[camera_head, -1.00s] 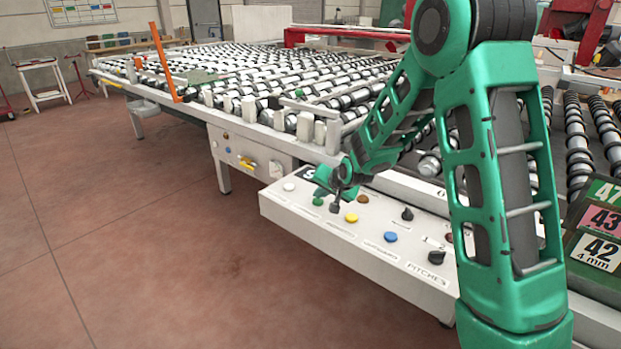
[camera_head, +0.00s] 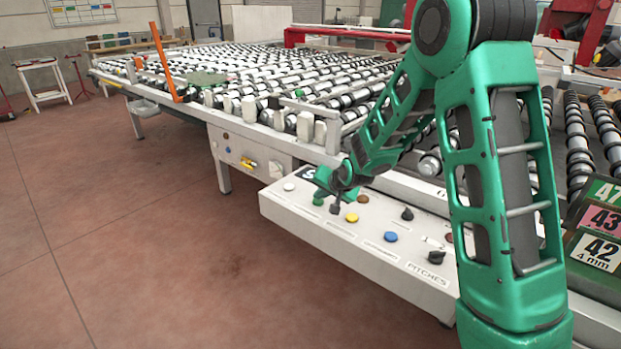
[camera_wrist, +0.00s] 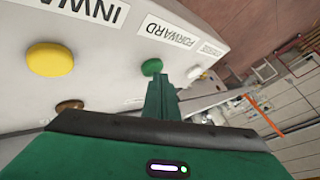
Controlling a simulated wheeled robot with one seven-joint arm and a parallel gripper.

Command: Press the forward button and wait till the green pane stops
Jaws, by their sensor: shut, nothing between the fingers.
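The forward button (camera_wrist: 152,67) is a small green dome beside the "FORWARD" label (camera_wrist: 167,33) in the wrist view. It also shows in the head view (camera_head: 318,201) on the white control box (camera_head: 300,216). My gripper (camera_wrist: 162,84) is shut and empty, its tips right at the button's edge; I cannot tell whether they touch it. In the head view my gripper (camera_head: 325,186) is just above the button. The green pane (camera_head: 206,79) lies flat on the roller table (camera_head: 270,70), toward its left side near the orange post.
A yellow button (camera_wrist: 50,59) sits beside the green one, and a white button (camera_head: 289,187) on its other side. A blue button (camera_head: 390,236) and black knobs (camera_head: 436,257) are farther along the box. An orange post (camera_head: 165,62) stands at the table edge. The floor in front is clear.

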